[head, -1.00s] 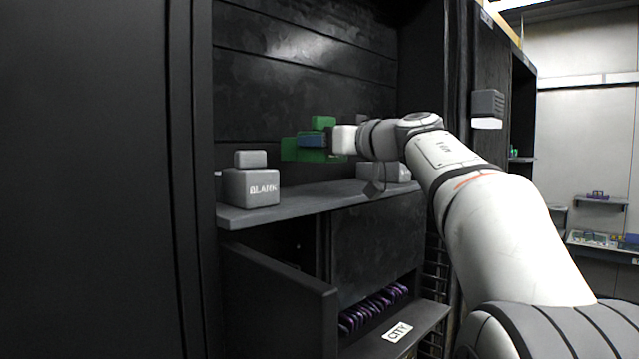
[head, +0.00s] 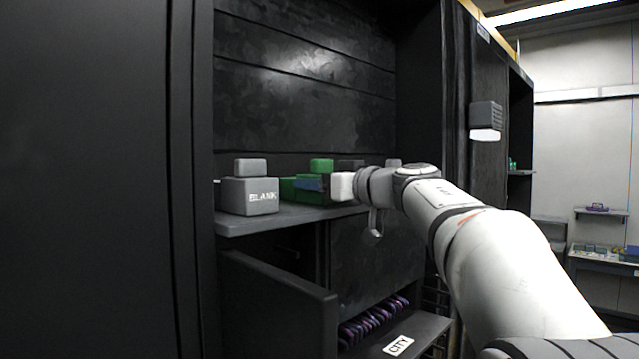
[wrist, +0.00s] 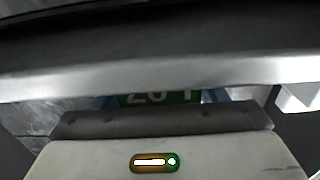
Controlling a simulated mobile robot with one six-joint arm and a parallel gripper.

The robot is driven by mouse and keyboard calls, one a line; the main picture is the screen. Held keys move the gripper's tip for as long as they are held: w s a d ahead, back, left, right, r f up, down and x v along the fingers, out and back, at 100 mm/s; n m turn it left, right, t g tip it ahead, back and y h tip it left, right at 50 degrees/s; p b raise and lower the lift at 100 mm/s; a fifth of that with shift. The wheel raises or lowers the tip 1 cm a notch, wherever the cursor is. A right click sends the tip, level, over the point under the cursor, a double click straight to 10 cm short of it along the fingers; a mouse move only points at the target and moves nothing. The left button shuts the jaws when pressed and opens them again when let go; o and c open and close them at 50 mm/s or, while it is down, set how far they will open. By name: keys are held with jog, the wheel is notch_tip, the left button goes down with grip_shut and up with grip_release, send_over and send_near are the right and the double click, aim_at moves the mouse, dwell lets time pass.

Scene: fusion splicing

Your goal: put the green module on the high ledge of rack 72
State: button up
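The green module (head: 320,165) is at the high ledge (head: 262,223), just right of the grey block marked BLANK. My gripper (head: 312,184) reaches in from the right, its blue fingers at the module's front, and seems shut on it. In the wrist view the green face (wrist: 158,98) with part of a white number shows between blue fingertips at both sides. The module is upright and low at the ledge; whether its underside touches the ledge I cannot tell.
The grey BLANK block (head: 249,195) stands close on the left. Other grey blocks are partly hidden behind my wrist. Below is an open compartment with purple cables (head: 374,320) and a CITY label (head: 398,345). A grey box (head: 486,118) is on the rack's side wall.

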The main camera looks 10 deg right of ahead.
jog(key=shift+o, duration=1.2)
jog(key=shift+r, duration=0.1)
jog(key=b+v, duration=0.2)
jog(key=v, duration=1)
